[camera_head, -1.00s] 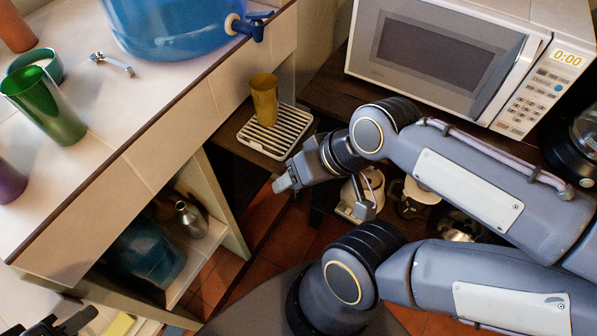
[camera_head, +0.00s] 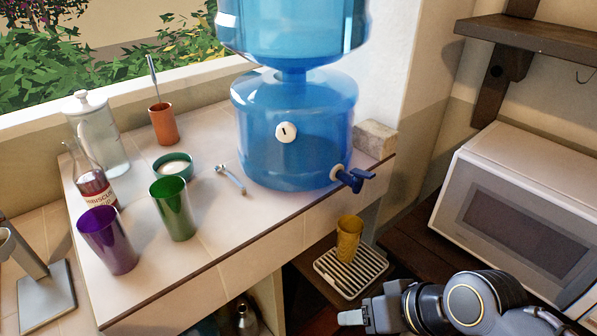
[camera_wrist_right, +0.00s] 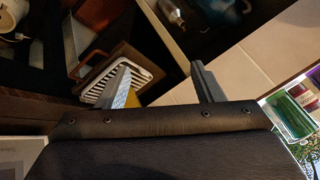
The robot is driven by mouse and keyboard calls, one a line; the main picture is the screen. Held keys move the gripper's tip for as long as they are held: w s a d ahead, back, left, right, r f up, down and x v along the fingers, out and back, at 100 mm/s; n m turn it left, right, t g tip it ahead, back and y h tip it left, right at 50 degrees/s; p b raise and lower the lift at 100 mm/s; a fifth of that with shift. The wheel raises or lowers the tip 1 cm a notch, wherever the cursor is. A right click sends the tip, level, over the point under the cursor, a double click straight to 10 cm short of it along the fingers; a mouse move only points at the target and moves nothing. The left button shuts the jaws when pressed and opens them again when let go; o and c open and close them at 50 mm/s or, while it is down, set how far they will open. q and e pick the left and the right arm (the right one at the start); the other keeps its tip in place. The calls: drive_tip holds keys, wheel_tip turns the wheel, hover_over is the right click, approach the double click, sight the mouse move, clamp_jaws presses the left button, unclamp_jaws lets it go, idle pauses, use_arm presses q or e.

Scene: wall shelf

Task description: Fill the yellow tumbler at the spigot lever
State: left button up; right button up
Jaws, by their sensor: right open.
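The yellow tumbler (camera_head: 349,238) stands upright on the slatted drip tray (camera_head: 338,282), below the spigot. The blue spigot lever (camera_head: 358,178) is at the lower right of the blue water dispenser (camera_head: 290,130), above and slightly right of the tumbler. My right gripper (camera_head: 352,318) is in front of and below the tray, apart from the tumbler. In the right wrist view my right gripper (camera_wrist_right: 160,75) is open with nothing between its fingers. The tumbler (camera_wrist_right: 133,99) shows there partly hidden behind the left finger. My left gripper is not in view.
Purple (camera_head: 107,240) and green (camera_head: 174,208) tumblers, a bowl (camera_head: 173,165), a syrup bottle (camera_head: 95,188) and a small metal piece (camera_head: 231,180) are on the white counter. A microwave (camera_head: 520,215) stands right of the tray. The counter edge overhangs beside the tray.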

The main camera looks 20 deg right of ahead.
idle(0.4)
drive_tip(key=shift+c, duration=1.1)
drive_tip(key=w+d+r+n, duration=0.1)
drive_tip(key=w+r, duration=0.1)
drive_tip(key=r, duration=0.2)
drive_tip(key=w+d+r+p, duration=0.1)
drive_tip(key=w+r, duration=0.1)
drive_tip(key=r, duration=0.2)
drive_tip(key=w+d+r+n+g+h+p, duration=0.1)
drive_tip(key=w+d+r, duration=0.1)
drive_tip(key=r, duration=0.1)
drive_tip(key=shift+w+r+n, duration=0.25)
drive_tip(key=shift+r+n, duration=0.05)
drive_tip(key=shift+r, duration=0.1)
clamp_jaws()
drive_tip(key=w+d+r+n+g+h+p, duration=0.1)
drive_tip(key=w+d+r, duration=0.1)
drive_tip(key=w+r, duration=0.4)
drive_tip(key=w+d+r+n+g+h+p, duration=0.1)
drive_tip(key=w+r, duration=0.5)
drive_tip(key=r, duration=0.6)
drive_tip(key=shift+w+d+r+n+g+p, duration=0.3)
drive_tip(key=shift+d+n+g+p, duration=0.1)
drive_tip(key=shift+d+n+p, duration=0.4)
